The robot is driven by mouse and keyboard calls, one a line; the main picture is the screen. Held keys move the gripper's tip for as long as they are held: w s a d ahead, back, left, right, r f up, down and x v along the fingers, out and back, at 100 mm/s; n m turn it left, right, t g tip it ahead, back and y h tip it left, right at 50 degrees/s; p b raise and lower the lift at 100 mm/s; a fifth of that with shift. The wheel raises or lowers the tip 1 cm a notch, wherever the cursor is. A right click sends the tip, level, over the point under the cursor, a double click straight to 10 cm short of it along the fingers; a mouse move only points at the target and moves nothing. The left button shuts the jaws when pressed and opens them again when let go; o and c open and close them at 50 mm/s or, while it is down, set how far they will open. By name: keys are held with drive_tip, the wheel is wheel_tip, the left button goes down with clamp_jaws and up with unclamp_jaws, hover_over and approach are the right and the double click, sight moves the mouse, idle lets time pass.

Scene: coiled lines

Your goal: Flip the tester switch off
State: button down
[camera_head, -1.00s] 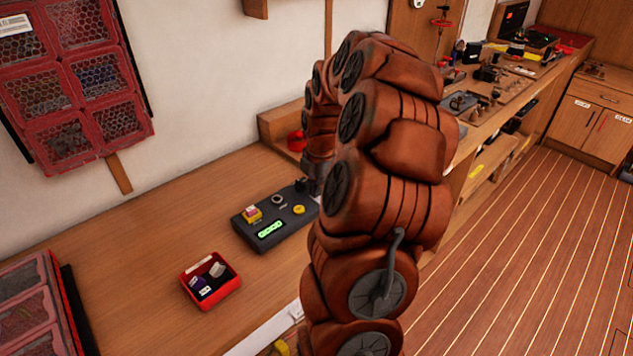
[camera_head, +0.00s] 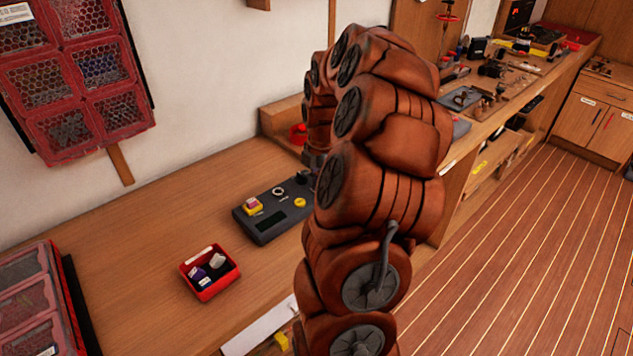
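The tester (camera_head: 277,230) is a dark grey box lying on the wooden bench. It has a red and yellow button (camera_head: 253,205) at its left, a ring-shaped part (camera_head: 278,191) near its back edge, and a yellow knob (camera_head: 300,203) at its right. Its display (camera_head: 269,221) is dark. My brown arm arches over from the right and comes down at the tester's far right end. My gripper (camera_head: 305,178) is only partly in view there, mostly behind my arm. Its fingers and the switch cannot be made out.
A red bin (camera_head: 232,281) with small parts stands in front of the tester. Red mesh-fronted bins (camera_head: 75,80) hang on the wall, and a red case (camera_head: 30,305) lies at the left.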

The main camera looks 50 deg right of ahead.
drive_tip(key=shift+s+r, duration=0.1)
drive_tip(key=shift+s, duration=0.3)
drive_tip(key=shift+r, duration=0.1)
wheel_tip(320, 180, up, 14)
drive_tip(key=w+b, duration=0.1)
drive_tip(key=shift+w, duration=0.3)
idle(0.4)
idle(0.6)
